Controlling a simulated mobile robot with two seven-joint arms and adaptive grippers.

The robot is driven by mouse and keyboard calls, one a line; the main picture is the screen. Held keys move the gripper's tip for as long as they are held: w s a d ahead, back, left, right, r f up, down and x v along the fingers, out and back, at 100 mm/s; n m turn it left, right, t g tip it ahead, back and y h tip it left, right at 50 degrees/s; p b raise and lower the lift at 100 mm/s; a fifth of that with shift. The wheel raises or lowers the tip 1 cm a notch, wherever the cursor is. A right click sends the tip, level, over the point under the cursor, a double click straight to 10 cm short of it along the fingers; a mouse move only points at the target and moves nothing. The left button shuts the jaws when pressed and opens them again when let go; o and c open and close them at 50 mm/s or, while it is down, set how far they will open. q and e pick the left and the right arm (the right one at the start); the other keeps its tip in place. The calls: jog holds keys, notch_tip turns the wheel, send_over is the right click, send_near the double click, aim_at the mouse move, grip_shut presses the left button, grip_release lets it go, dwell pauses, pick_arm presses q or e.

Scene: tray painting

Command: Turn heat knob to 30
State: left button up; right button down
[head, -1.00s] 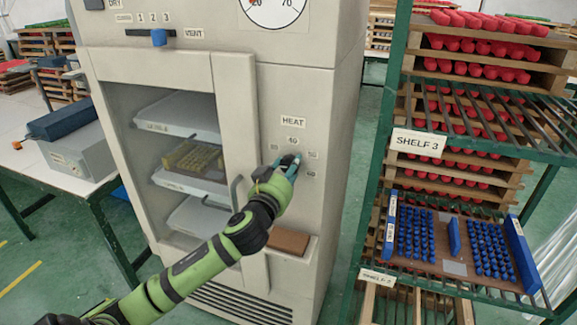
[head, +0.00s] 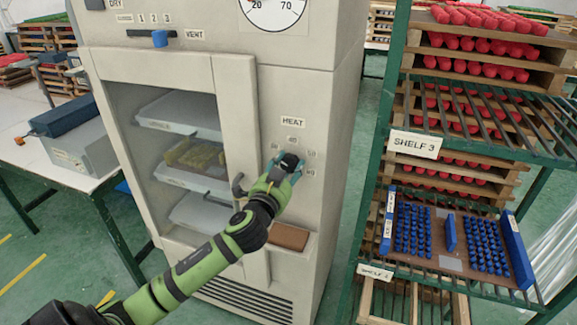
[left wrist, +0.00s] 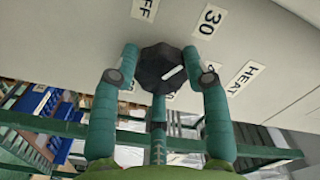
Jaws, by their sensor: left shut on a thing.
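The heat knob (head: 289,162) is black and sits on the oven front below the HEAT label (head: 292,121). In the left wrist view the knob (left wrist: 158,69) is many-sided with a white mark on its right part, towards a label half hidden by a finger. My right gripper is not in view.
The oven's glass door (head: 165,130) is left of the knob, with trays inside. A brown block (head: 289,237) lies on a ledge below. A green rack (head: 372,200) with blue and red pieces stands to the right. A table (head: 90,180) is at left.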

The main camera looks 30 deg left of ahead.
pick_arm(q)
jog(key=shift+a+f, duration=0.1)
jog(key=shift+f, duration=0.35)
jog(key=o, duration=1.1)
jog(key=shift+a+r, duration=0.1)
jog(key=shift+a, duration=0.1)
jog(key=shift+s+d+r, duration=0.1)
jog(key=shift+s+d, duration=0.05)
jog(key=shift+s, duration=0.05)
jog(key=v, duration=1.1)
jog(key=shift+s, duration=0.35)
